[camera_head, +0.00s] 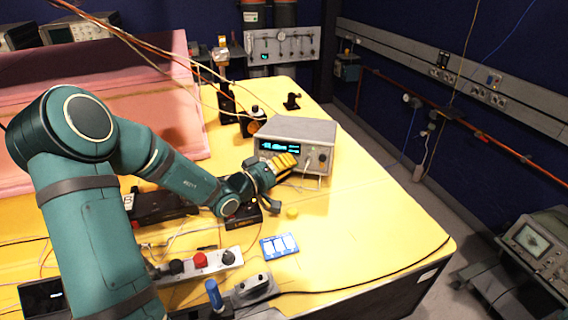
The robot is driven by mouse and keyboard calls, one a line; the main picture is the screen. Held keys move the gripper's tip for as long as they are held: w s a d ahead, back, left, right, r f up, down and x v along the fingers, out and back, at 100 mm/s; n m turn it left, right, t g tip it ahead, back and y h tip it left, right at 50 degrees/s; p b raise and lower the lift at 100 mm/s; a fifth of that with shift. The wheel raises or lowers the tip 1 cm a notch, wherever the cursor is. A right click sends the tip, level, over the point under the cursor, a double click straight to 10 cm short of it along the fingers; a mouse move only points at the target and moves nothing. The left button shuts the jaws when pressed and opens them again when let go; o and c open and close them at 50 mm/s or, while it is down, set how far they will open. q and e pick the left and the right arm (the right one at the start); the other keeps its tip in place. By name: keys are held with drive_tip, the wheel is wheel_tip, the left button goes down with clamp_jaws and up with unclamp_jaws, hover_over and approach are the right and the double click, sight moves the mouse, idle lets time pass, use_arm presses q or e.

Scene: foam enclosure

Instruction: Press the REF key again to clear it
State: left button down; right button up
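A grey bench instrument (312,131) with a lit cyan display (279,146) stands on the yellow table, its front toward me. My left arm reaches in from the left, and my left gripper (287,166), with yellow parts, is right in front of the instrument's lower front panel. It covers part of that panel, so the REF key cannot be made out. I cannot tell whether the gripper touches the panel or whether its fingers are open. My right gripper is not in view.
On the yellow table (375,225) lie a blue-and-white card (279,246), a control strip with a red knob (200,261), a blue-handled tool (213,294) and cables. Pink foam (160,105) stands at the left. The table's right part is mostly clear.

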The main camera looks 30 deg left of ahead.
use_arm(q)
drive_tip(key=shift+s+d+r, duration=0.1)
drive_tip(key=shift+s+d, duration=0.1)
drive_tip(key=shift+s, duration=0.35)
drive_tip(key=shift+s+d+r+b, duration=0.15)
drive_tip(key=shift+s+d, duration=0.1)
drive_tip(key=shift+s, duration=0.55)
drive_tip(key=shift+s+d+r+b, duration=0.1)
drive_tip(key=shift+s+d+r, duration=0.1)
drive_tip(key=shift+s, duration=0.55)
drive_tip(key=shift+s+d+r+b, duration=0.15)
drive_tip(key=shift+s+d, duration=0.1)
drive_tip(key=shift+s, duration=0.55)
